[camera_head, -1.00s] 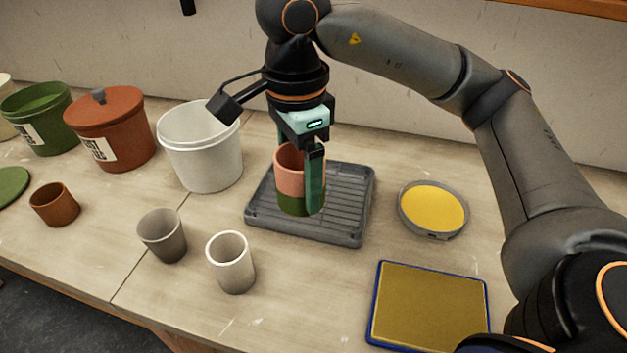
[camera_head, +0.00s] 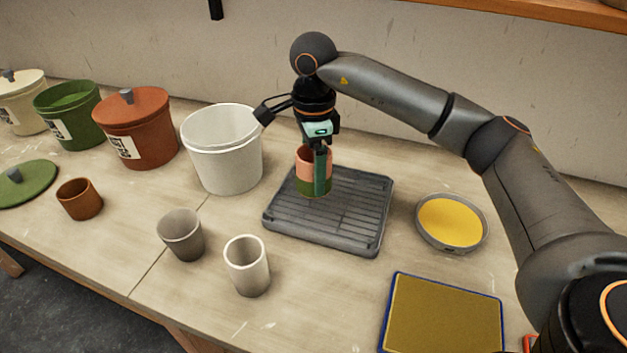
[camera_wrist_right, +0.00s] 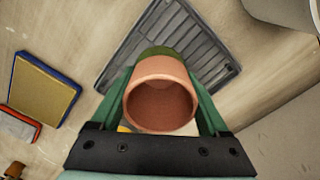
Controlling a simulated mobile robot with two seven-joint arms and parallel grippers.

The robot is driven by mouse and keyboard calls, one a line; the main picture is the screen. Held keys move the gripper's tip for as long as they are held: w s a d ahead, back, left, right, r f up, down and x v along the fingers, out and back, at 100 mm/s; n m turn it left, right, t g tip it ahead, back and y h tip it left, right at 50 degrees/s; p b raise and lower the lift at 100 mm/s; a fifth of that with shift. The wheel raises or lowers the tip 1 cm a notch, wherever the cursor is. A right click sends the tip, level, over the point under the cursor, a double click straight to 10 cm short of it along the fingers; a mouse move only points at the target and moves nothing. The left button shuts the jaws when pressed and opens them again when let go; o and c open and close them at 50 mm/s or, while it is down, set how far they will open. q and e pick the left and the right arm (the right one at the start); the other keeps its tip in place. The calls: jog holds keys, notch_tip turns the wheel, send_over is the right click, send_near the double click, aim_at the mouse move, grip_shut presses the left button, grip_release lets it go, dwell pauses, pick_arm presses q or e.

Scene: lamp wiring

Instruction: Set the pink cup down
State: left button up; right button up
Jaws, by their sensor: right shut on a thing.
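The pink cup (camera_head: 306,180) has a pink upper part and a green lower band. It is upright over the back left part of the grey ribbed tray (camera_head: 330,234). My right gripper (camera_head: 321,185) is shut on the cup, with a green finger on its near side. In the right wrist view the cup (camera_wrist_right: 160,95) sits between the two green fingers, mouth towards the camera, and looks empty. The tray (camera_wrist_right: 205,62) shows behind it. Whether the cup's base touches the tray I cannot tell. My left gripper is not in view.
A white bucket (camera_head: 225,160) stands close left of the tray. A grey cup (camera_head: 181,236) and a white cup (camera_head: 247,267) stand in front left. A yellow round dish (camera_head: 451,222) and a blue-edged yellow pad (camera_head: 444,318) lie to the right. The tray's front is clear.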

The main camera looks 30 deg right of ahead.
jog(key=shift+w+f, duration=0.2)
jog(key=shift+w+d+f+p, duration=0.1)
jog(key=shift+f+p, duration=0.05)
jog(key=shift+f, duration=0.75)
jog(key=shift+w+d+f+p, duration=0.1)
jog(key=shift+f+p, duration=0.05)
jog(key=shift+f, duration=0.75)
jog(key=shift+f, duration=0.1)
jog(key=o, duration=1.4)
jog(key=shift+c, duration=0.2)
notch_tip(320, 180, up, 12)
